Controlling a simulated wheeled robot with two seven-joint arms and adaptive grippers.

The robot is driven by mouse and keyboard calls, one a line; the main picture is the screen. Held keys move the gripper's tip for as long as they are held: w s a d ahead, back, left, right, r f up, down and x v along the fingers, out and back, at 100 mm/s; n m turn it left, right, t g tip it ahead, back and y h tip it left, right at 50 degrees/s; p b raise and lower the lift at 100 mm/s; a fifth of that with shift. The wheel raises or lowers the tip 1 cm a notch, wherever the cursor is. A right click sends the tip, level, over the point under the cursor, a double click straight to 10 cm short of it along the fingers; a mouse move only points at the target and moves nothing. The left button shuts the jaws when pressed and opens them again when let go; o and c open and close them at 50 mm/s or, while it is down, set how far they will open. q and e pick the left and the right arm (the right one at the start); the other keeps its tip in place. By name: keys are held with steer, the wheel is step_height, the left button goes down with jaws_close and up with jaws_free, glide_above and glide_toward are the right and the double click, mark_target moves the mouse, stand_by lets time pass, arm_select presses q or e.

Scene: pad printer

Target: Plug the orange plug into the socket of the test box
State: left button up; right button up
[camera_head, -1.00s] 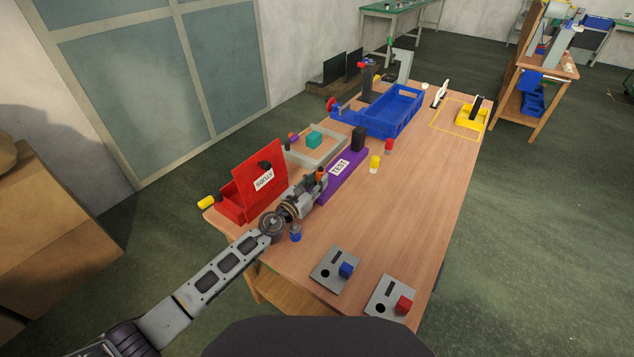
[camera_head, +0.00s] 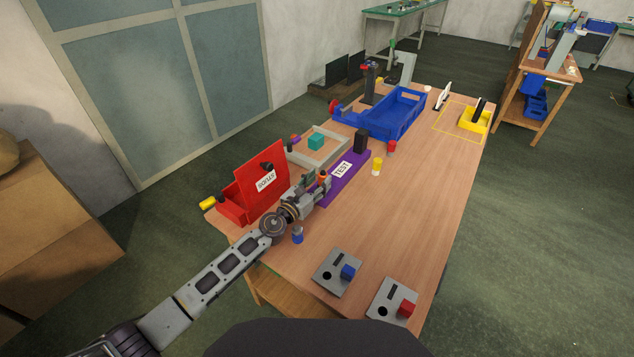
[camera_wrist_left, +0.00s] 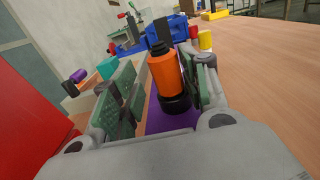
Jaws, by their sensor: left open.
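The purple test box (camera_head: 331,186) with a white TEST label lies on the wooden table, with a black block (camera_head: 360,141) at its far end. The orange plug (camera_wrist_left: 164,76) stands upright between the fingers of my left gripper (camera_wrist_left: 160,92) in the left wrist view. The plug's lower end meets a black round piece (camera_wrist_left: 175,103) above the purple surface; how deep it sits is hidden. My left gripper (camera_head: 317,182) is open around the plug, with a visible gap beside the right finger. The plug's top (camera_head: 323,174) shows small in the head view. My right gripper is not in view.
A red box (camera_head: 262,180) with a raised panel stands left of my gripper. A grey tray (camera_head: 330,154) and blue crate (camera_head: 400,112) lie beyond. A yellow cylinder (camera_head: 377,167) and a blue one (camera_head: 297,236) stand nearby. The table's right side is mostly clear.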

arm_select(q)
steer(key=shift+s+d+f, duration=0.1)
steer(key=shift+s+f, duration=0.2)
steer(key=shift+f, duration=0.2)
steer(key=shift+s+f, duration=0.25)
steer(key=shift+f, duration=0.25)
steer(key=shift+v, duration=1.75)
steer(key=shift+s+a+r, duration=0.25)
steer(key=shift+s+a, duration=0.4)
steer(key=shift+s, duration=0.1)
steer(key=shift+s+a+r, duration=0.25)
steer(key=shift+s+a, duration=0.4)
steer(key=shift+s, duration=0.15)
steer(key=shift+r, duration=0.15)
step_height(320, 180, up, 10)
steer(key=p, duration=0.9)
steer(key=shift+w, duration=0.2)
steer(key=shift+r+p, duration=0.35)
steer(key=shift+p, duration=0.25)
